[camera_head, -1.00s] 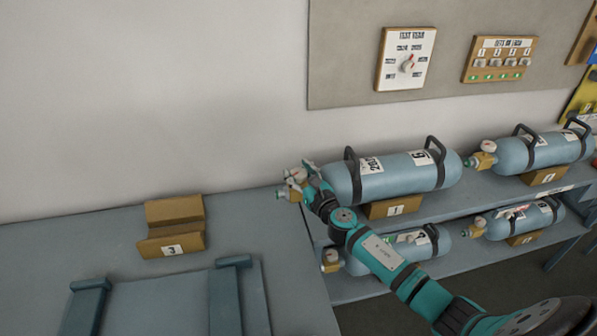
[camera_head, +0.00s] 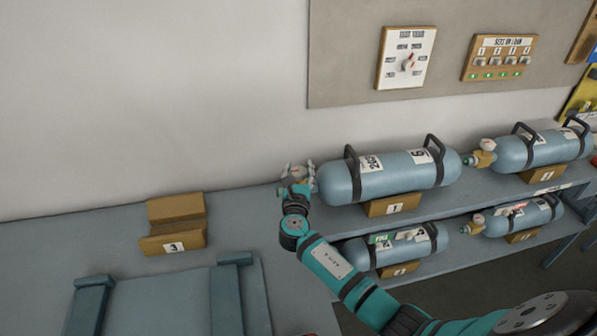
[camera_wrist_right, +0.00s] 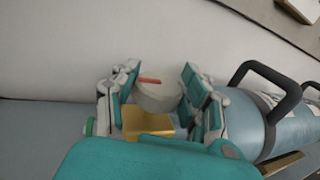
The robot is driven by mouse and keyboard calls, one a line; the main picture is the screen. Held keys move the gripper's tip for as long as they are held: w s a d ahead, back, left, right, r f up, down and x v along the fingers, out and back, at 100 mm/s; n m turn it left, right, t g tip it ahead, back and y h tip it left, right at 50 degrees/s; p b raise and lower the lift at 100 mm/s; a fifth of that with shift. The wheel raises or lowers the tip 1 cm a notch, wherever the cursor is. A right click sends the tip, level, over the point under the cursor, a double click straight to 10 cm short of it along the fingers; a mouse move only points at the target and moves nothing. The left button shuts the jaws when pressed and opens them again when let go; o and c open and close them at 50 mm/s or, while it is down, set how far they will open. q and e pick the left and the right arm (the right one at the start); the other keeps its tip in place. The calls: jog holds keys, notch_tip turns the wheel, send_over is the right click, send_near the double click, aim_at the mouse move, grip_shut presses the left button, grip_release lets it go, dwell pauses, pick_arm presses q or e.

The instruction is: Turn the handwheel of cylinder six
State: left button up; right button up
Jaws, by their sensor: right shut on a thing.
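Cylinder six (camera_head: 395,176), a blue-grey cylinder with two dark handles and a "6" label, lies on the upper shelf at centre right. Its valve end points left. My right gripper (camera_head: 298,175) is at that valve end. In the right wrist view my right gripper (camera_wrist_right: 160,98) has its fingers on either side of a pale round handwheel (camera_wrist_right: 157,95) with a red mark, and is shut on it. The brass valve block (camera_wrist_right: 147,122) shows below, with a green piece (camera_wrist_right: 89,127) at left. The fingers hide the wheel's sides. My left gripper is not in view.
Another cylinder (camera_head: 395,247) lies below on the lower shelf, and more lie at right (camera_head: 540,150). A numbered "3" cradle (camera_head: 175,235) stands on the left bench. A dial panel (camera_head: 405,58) and a lamp panel (camera_head: 499,58) hang on the wall behind.

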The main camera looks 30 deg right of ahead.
dwell(0.3)
jog(key=o, duration=1.2)
jog(key=v, duration=1.2)
jog(key=shift+a, duration=0.1)
